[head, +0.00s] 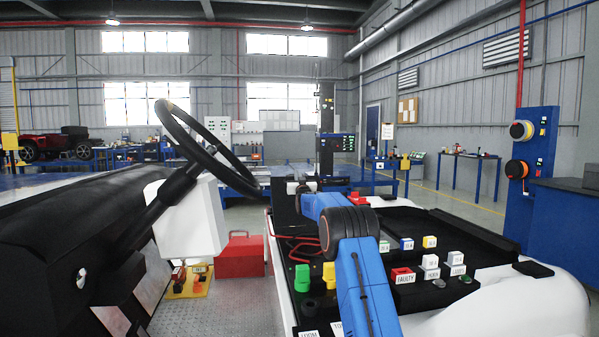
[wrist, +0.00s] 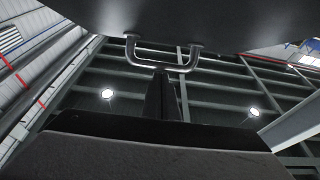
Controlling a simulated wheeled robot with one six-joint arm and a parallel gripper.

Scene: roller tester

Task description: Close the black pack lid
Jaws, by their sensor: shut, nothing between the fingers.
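The black pack lid (head: 283,208) appears as a dark upright panel at the far left end of the black pack, partly hidden behind my arm in the head view. In the wrist view its dark underside or face (wrist: 230,18) fills the top, with a grey U-shaped metal handle (wrist: 162,58). My gripper (wrist: 162,76) is shut and empty, its dark fingers pointing up at the handle's bar. The tips look close to or against the bar; I cannot tell if they touch. In the head view the gripper is small and hard to make out beyond my blue arm.
The open black tray (head: 400,222) holds labelled blocks, including a red FAULTY one (head: 403,275). A green clip (head: 302,278) and red cables lie at its left. A steering wheel (head: 205,150) and red toolbox (head: 241,255) stand left. A blue post (head: 530,170) stands right.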

